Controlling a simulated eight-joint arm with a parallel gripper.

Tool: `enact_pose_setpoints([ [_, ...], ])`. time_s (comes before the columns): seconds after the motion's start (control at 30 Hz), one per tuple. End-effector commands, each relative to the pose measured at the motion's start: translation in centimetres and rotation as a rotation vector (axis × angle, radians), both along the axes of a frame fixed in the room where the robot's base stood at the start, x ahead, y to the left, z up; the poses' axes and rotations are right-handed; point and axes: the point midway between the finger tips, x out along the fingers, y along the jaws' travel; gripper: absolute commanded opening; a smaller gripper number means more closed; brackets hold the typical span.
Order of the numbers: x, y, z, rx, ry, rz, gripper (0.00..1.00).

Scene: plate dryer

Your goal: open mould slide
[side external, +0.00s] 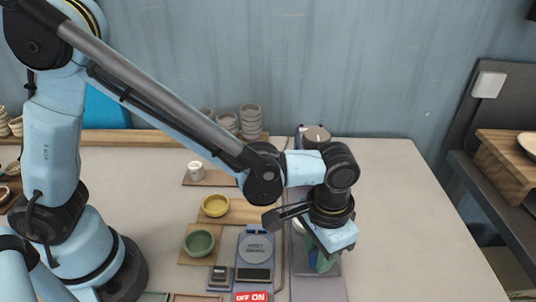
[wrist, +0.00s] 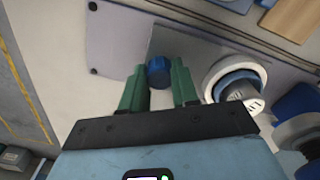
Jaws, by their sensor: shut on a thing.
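My gripper (wrist: 158,82) has green fingers and is shut on a round blue knob (wrist: 159,68), which sits between the fingertips in the wrist view. The knob stands at a grey metal plate (wrist: 190,45) on a pale base panel (wrist: 115,40); I take it as the mould slide's handle. In the side external view my gripper (side external: 322,260) points down at a narrow grey machine base (side external: 318,288) at the front. There the wrist and fingers hide the knob and most of the slide.
A white ring with a blue rim (wrist: 230,78) stands close right of the fingers. A scale (side external: 255,250), a green bowl (side external: 199,242) and a yellow bowl (side external: 215,205) lie left of the machine. Stacked cups (side external: 250,120) stand behind. The table to the right (side external: 410,220) is clear.

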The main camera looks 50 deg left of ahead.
Motion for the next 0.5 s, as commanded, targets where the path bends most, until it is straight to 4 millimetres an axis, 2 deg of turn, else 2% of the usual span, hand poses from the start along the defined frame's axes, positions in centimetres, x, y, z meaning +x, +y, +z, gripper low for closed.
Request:
enact_pose_setpoints([
  [0.03, -1.0, -1.1, 0.0, -0.003, -0.001, -0.009, 0.0],
  [0.2, -3.4, -3.6, 0.0, -0.003, -0.001, -0.006, 0.0],
  [0.33, -4.3, -4.4, 0.0, -0.004, -0.002, -0.003, 0.0],
  [0.5, -4.4, -4.5, 0.0, -0.004, -0.003, 0.0, 0.0],
])
